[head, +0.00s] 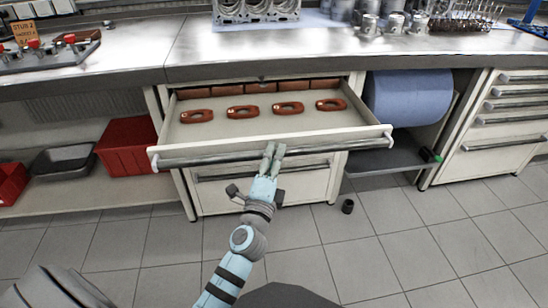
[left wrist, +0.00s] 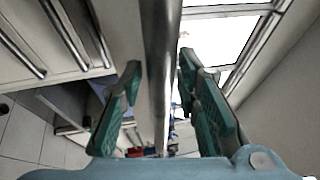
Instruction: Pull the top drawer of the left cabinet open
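The top drawer (head: 280,138) of the left cabinet (head: 210,197) stands well out from the cabinet, with its inside showing. Its long metal handle bar (head: 215,158) runs across the front. My left gripper (head: 273,151) is at the middle of this bar. In the left wrist view, the handle bar (left wrist: 162,65) passes between the two spread fingers of my left gripper (left wrist: 165,95). Gaps show beside the bar, so the fingers look open around it; contact at the tips is unclear. My right gripper is not in view.
Several red-brown oval parts (head: 243,111) and blocks lie in the drawer. A lower drawer handle (head: 225,177) is beneath. A red bin (head: 126,146) stands left, a blue roll (head: 410,97) right. A small black cylinder (head: 347,206) is on the otherwise clear tiled floor.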

